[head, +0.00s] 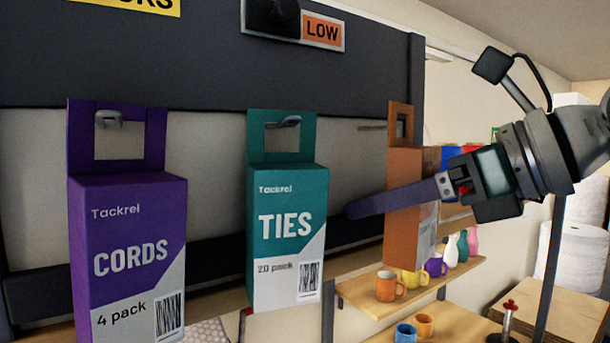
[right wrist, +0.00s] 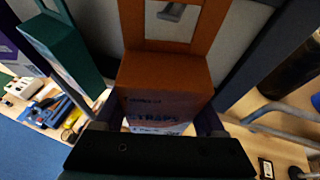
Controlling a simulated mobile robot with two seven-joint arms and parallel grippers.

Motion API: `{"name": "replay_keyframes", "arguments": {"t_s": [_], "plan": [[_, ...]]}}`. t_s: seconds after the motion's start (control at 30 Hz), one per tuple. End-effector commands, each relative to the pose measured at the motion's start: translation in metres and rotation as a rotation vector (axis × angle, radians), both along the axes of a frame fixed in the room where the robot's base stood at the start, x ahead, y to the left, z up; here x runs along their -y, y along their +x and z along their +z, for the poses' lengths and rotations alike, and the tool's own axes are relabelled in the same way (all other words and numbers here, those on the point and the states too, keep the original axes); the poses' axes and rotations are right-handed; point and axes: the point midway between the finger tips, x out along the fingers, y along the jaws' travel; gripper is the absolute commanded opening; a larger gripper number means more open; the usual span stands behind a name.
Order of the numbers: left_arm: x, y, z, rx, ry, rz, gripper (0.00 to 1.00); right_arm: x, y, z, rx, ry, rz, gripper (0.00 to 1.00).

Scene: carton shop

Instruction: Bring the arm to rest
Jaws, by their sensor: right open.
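My right gripper (head: 372,204) comes in from the right with its jaws open. One long dark finger crosses in front of the orange carton (head: 403,165); the other finger is hidden behind the carton in the head view. The right wrist view shows the orange carton, marked "STRAPS" (right wrist: 163,82), between the two open fingers; I cannot tell whether they touch it. The carton hangs upright by its top loop at a hook on the rack. My left gripper is not in view.
A teal "TIES" carton (head: 286,220) and a purple "CORDS" carton (head: 125,250) hang on hooks to the left. A wooden shelf (head: 362,297) with mugs and vases stands behind, and white rolls (head: 580,260) are at right. A "LOW" sign (head: 322,32) is above.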

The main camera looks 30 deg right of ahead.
Motion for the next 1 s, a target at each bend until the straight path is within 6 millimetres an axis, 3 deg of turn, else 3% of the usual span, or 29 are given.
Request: {"name": "replay_keyframes", "arguments": {"t_s": [0.2, 0.4, 0.7, 0.87, 1.0], "plan": [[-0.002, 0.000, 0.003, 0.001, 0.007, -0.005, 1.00, 0.019, -0.046, 0.017, 0.002, -0.010, -0.014, 1.00], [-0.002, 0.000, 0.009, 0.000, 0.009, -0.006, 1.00, 0.028, -0.077, 0.032, 0.004, -0.008, -0.014, 1.00], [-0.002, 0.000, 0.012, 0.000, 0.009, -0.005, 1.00, 0.031, -0.091, 0.037, 0.010, -0.007, -0.009, 1.00], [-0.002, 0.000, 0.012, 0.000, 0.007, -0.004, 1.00, 0.005, -0.085, 0.056, 0.109, 0.123, 0.059, 1.00], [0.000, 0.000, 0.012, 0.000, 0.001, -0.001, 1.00, -0.035, -0.082, 0.109, 0.304, 0.492, 0.161, 1.00]]}}
